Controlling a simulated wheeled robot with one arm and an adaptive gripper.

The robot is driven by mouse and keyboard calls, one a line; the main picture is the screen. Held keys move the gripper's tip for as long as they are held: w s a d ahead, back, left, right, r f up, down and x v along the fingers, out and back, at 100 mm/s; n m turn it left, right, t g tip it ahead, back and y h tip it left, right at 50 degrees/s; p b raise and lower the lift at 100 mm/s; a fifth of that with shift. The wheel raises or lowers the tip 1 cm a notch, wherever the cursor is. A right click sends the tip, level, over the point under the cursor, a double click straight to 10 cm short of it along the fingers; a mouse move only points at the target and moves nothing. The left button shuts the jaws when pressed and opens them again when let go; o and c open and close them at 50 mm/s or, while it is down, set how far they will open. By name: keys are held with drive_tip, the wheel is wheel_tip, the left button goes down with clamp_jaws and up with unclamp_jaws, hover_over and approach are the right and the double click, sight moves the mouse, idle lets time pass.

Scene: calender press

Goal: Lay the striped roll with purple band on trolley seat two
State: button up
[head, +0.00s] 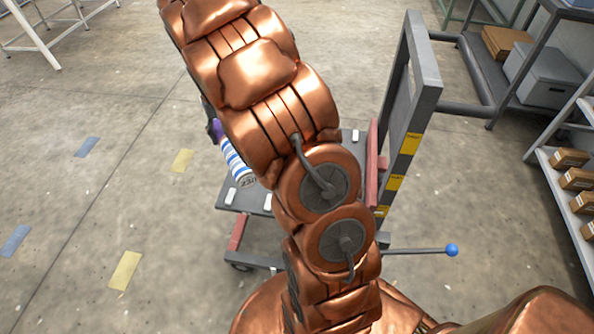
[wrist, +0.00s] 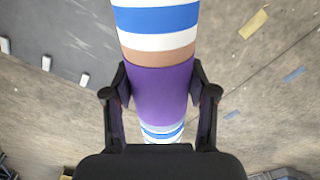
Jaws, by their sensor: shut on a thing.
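The roll (wrist: 157,18) has blue and white stripes, a tan strip and a purple band (wrist: 160,92). My gripper (wrist: 160,95) is shut on the purple band, one finger on each side. In the head view the roll (head: 234,163) hangs in the air beside my arm, its printed end near the trolley's left edge. The trolley (head: 252,199) has a dark grey deck with white blocks (head: 231,196). My arm hides much of the deck and most of my gripper. I cannot tell which seat is number two.
The trolley's tall grey frame (head: 424,80) carries yellow labels, too small to read. A rod with a blue knob (head: 452,250) sticks out right. Shelves with brown boxes (head: 577,179) and a grey bin (head: 546,75) stand at right. The floor at left is clear, with flat coloured patches.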

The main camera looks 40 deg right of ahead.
drive_tip(key=s+d+f+m+b, duration=0.2)
drive_tip(key=s+d+f+b, duration=0.1)
drive_tip(key=s+d+f, duration=0.3)
drive_tip(key=s+d+f+m+b, duration=0.2)
drive_tip(key=s+d+f+b, duration=0.1)
drive_tip(key=s+d+f, duration=0.3)
drive_tip(key=s+d+f+m+b, duration=0.3)
drive_tip(key=s+d+f, duration=0.3)
drive_tip(key=s+f, duration=0.1)
drive_tip(key=shift+s+d+f, duration=0.1)
drive_tip(key=shift+s+f, duration=0.1)
drive_tip(key=shift+f, duration=0.25)
drive_tip(key=shift+s+d+f, duration=0.1)
drive_tip(key=shift+s+f, duration=0.1)
drive_tip(key=shift+f, duration=0.25)
drive_tip(key=shift+d, duration=0.1)
drive_tip(key=w+d, duration=0.1)
drive_tip(key=w, duration=0.4)
drive_tip(key=w+d+f, duration=0.1)
drive_tip(key=w+d, duration=0.1)
drive_tip(key=w, duration=0.3)
drive_tip(key=w+d+p, duration=0.1)
drive_tip(key=w, duration=0.4)
drive_tip(key=shift+d+f, duration=0.25)
drive_tip(key=shift+f, duration=1.75)
drive_tip(key=shift+f, duration=0.2)
drive_tip(key=o, duration=1.5)
drive_tip(key=shift+o, duration=0.2)
